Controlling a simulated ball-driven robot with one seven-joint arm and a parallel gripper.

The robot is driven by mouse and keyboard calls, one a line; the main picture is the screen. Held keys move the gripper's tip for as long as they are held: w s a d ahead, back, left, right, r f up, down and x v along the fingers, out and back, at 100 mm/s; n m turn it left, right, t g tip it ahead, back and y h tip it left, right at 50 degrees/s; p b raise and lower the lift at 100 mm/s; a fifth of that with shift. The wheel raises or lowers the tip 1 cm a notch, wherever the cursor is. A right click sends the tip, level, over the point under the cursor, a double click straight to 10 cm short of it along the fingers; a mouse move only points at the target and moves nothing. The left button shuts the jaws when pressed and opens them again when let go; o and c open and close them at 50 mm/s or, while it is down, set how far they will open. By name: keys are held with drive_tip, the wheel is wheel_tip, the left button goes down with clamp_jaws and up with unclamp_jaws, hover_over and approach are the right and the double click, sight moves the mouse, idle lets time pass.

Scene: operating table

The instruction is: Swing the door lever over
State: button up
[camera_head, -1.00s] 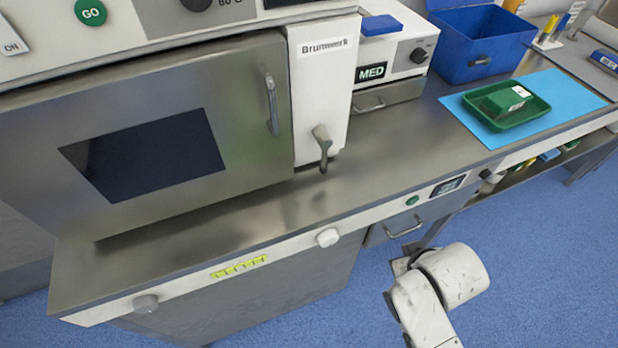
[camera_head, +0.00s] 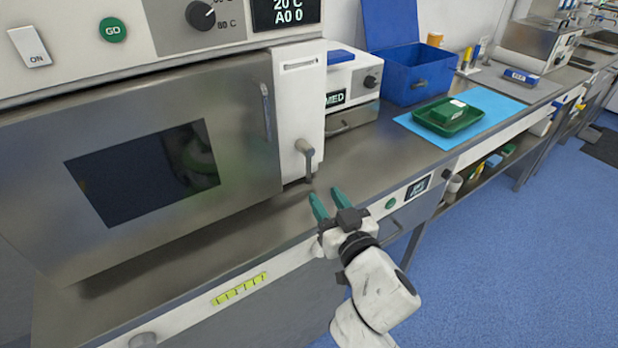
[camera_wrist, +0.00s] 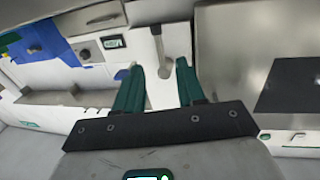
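The door lever (camera_head: 306,158) is a grey handle on the white panel just right of the steel oven door (camera_head: 240,140). It hangs downward. In the wrist view the lever (camera_wrist: 157,45) shows beyond and between the green fingers. My gripper (camera_head: 328,200) has two green fingers spread apart with nothing between them. It is above the front of the steel counter, below and a little right of the lever, apart from it. In the wrist view my gripper (camera_wrist: 161,68) is also open. The door looks shut, with its upright bar handle (camera_head: 267,108) beside the panel.
The steel counter (camera_head: 350,165) is clear around the lever. To the right stand a small MED unit (camera_head: 340,75), a blue bin (camera_head: 405,80) and a green tray (camera_head: 450,128) on a light blue mat (camera_head: 510,100). A white front rail (camera_head: 290,255) runs along the counter edge.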

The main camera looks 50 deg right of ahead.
sight(310, 172)
drive_tip(key=p+x, duration=0.2)
drive_tip(key=x, duration=0.6)
drive_tip(key=shift+d, duration=0.1)
clamp_jaws()
idle(0.4)
